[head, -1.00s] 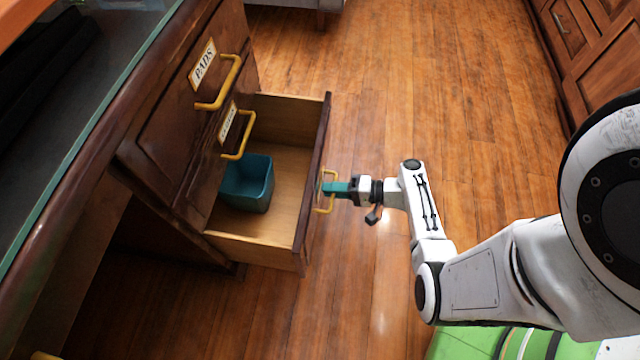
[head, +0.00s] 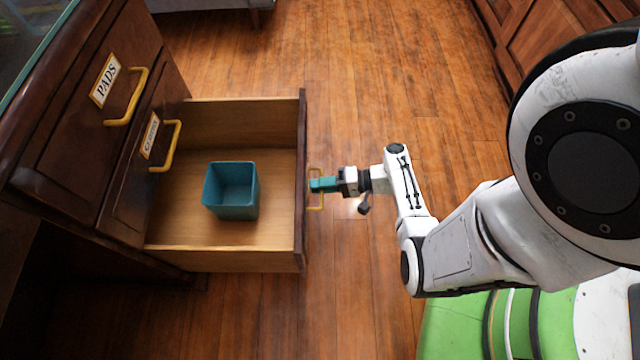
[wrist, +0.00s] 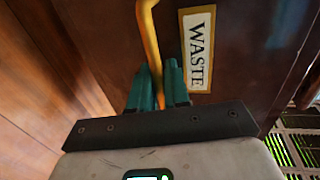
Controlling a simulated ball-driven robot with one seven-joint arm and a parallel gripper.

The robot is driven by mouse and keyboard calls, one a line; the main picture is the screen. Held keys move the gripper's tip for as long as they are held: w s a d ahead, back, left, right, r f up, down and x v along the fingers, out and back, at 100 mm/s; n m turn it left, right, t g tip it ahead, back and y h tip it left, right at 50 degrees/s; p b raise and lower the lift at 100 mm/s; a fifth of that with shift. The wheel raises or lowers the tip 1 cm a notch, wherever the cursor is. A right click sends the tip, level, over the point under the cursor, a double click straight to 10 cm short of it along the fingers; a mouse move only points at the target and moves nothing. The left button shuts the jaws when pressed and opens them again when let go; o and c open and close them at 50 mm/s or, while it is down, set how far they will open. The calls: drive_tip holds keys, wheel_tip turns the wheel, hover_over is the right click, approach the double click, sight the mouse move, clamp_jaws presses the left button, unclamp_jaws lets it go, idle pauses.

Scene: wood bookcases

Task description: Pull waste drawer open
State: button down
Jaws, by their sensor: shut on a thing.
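The waste drawer (head: 302,228) is the lowest drawer of the dark wood desk and stands far open, with its pale wooden inside showing. Its front carries a WASTE label (wrist: 197,50) in the wrist view. My gripper (head: 316,185) has its teal fingers shut on the yellow handle (head: 321,201) of this drawer. In the wrist view the fingers (wrist: 158,85) sit on either side of the handle bar (wrist: 149,40). A teal square bin (head: 232,192) stands upright inside the drawer and looks empty.
Above are two shut drawers with yellow handles, one labelled PADS (head: 104,80). Wooden cabinets (head: 550,40) stand at the far right. A grey piece of furniture (head: 215,4) is at the top. The wooden floor (head: 400,90) between is clear.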

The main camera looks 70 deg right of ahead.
drive_tip(key=c, duration=1.3)
unclamp_jaws()
drive_tip(key=shift+o, duration=0.2)
drive_tip(key=shift+s, duration=0.1)
drive_tip(key=p+v, duration=0.1)
drive_tip(key=v, duration=0.9)
drive_tip(key=shift+s, duration=0.3)
drive_tip(key=shift+d, duration=0.1)
